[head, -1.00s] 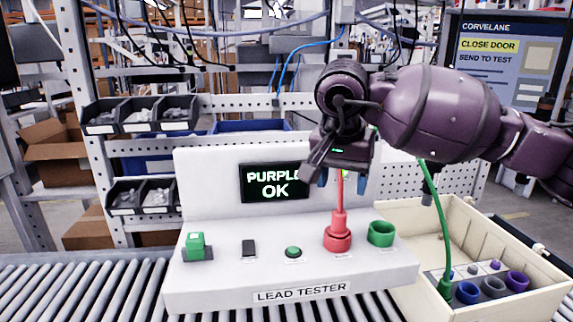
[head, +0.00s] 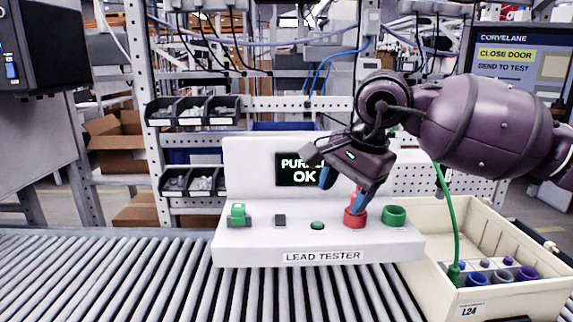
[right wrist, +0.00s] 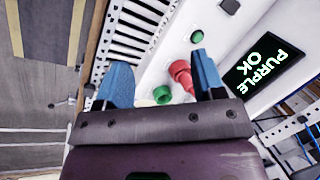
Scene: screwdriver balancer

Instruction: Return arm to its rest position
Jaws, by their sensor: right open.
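My right gripper (head: 345,190) is in front of the white lead tester (head: 250,248), tilted, with its two blue fingers spread and pointing down. In the right wrist view the open fingers (right wrist: 160,80) have nothing between their tips. A red plug (right wrist: 181,74) stands on the tester, seen beyond the fingers. In the head view the red socket (head: 355,218) is partly hidden behind a fingertip. The green socket (head: 394,215) is to its right. The tester's screen (head: 297,169) is partly covered by my gripper; in the wrist view it reads "PURPLE OK" (right wrist: 262,65). My left gripper is not in view.
A cream bin (head: 510,305) at right holds several coloured sockets, with a green lead (head: 453,215) rising from it. The roller conveyor (head: 110,275) is clear at left. Small parts bins (head: 190,112) are on the rack behind. A sign (head: 518,55) is at upper right.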

